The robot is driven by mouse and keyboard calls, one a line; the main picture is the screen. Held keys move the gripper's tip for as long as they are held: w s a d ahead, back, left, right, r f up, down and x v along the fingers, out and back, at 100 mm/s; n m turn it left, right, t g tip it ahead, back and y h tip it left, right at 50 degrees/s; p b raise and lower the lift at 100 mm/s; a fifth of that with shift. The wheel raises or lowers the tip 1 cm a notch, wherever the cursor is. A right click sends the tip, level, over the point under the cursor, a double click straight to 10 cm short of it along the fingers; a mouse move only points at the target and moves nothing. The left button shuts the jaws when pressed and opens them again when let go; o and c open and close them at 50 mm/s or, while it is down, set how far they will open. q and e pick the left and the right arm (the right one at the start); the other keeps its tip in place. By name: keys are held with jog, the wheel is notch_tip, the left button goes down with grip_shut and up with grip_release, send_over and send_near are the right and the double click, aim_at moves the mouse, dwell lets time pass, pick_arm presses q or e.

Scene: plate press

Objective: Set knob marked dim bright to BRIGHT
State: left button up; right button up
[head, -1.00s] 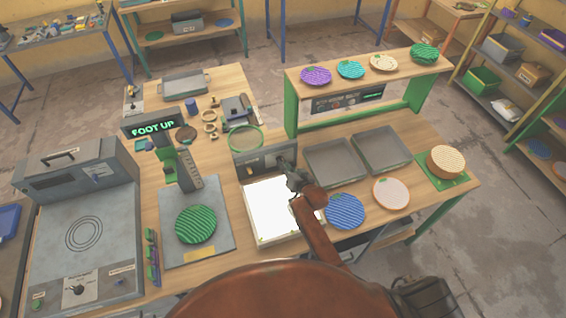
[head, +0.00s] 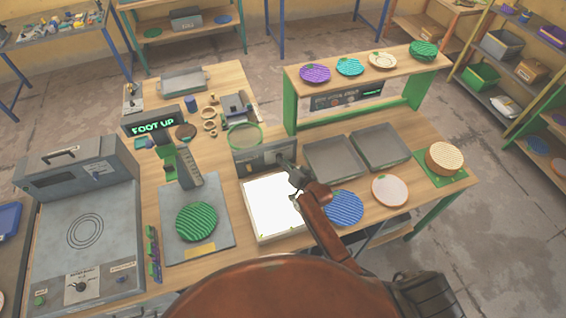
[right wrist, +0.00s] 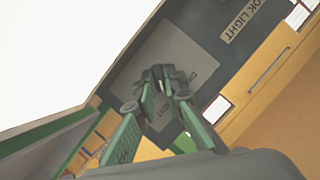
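The grey control panel (head: 264,157) stands behind the white glowing light plate (head: 270,205). My right gripper (head: 284,162) reaches down to the right part of this panel. In the right wrist view, my right gripper (right wrist: 160,78) has its fingertips close together over a grey label plate (right wrist: 190,50) with partly covered lettering. The dim bright knob itself is hidden by the fingers, so I cannot tell whether they grip it or which way it points. The light plate looks bright white in both views. My left gripper is not in view.
Two grey trays (head: 334,160) sit right of the panel. A blue striped plate (head: 344,208) and a pale plate (head: 389,190) lie in front. A press with a green striped disc (head: 196,221) stands left. A green-legged shelf (head: 291,105) rises behind.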

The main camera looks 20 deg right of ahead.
jog(key=o, duration=0.4)
jog(key=v, duration=1.2)
dwell(0.3)
